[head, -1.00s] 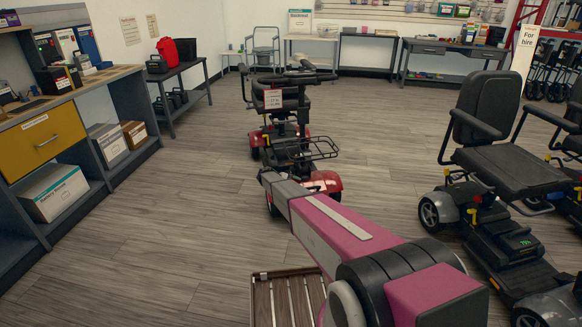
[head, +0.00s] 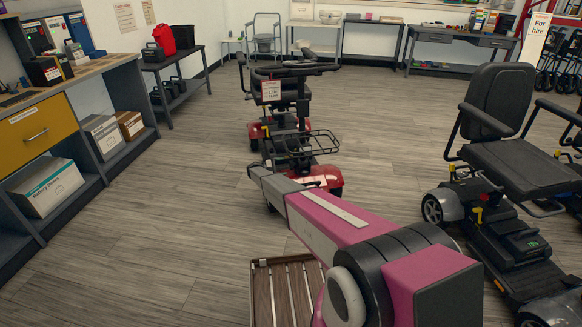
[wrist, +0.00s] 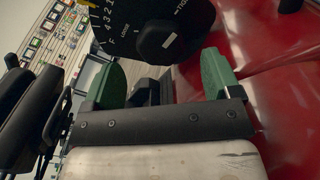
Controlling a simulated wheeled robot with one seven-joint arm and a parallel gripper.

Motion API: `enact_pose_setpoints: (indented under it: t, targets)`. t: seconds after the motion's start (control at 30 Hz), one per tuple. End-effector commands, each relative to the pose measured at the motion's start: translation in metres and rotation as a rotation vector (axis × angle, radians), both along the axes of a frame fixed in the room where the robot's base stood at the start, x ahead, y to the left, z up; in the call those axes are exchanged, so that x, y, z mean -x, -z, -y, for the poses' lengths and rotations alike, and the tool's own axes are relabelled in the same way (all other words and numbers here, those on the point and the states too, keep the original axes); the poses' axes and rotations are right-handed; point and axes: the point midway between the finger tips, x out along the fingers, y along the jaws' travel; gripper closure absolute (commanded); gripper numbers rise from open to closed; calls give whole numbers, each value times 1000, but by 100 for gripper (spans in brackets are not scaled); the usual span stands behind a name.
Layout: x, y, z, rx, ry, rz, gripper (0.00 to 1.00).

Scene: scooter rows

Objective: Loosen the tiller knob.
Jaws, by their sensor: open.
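In the wrist view a black round dial (wrist: 122,18) carries numbers and the words LOOSE and TIGHT. A black tiller knob (wrist: 156,44) with a white mark sits on it. The mark is tilted between the two words. My gripper (wrist: 160,78) is open, its two green fingertips apart below the knob in the picture, with the knob not clasped between them. A dark part shows between the fingers. In the head view the red scooter (head: 318,178) stands ahead with its black tiller and basket. My arm reaches toward it, and my gripper cannot be made out there.
A red glossy body panel (wrist: 265,60) fills the right of the wrist view, close to the fingers. In the head view a grey scooter (head: 515,260) stands at right and a workbench with a yellow drawer (head: 38,136) at left. Open floor lies between the bench and red scooter.

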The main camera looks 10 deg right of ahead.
Motion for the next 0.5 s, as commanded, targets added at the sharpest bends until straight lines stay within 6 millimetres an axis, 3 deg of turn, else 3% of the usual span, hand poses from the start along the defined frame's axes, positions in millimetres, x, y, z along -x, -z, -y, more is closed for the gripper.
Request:
enact_pose_setpoints:
  t: [0.2,0.5]
  targets:
    - [-4,0,39,1,1,0,17]
    - [-6,0,59,-1,-1,0,17]
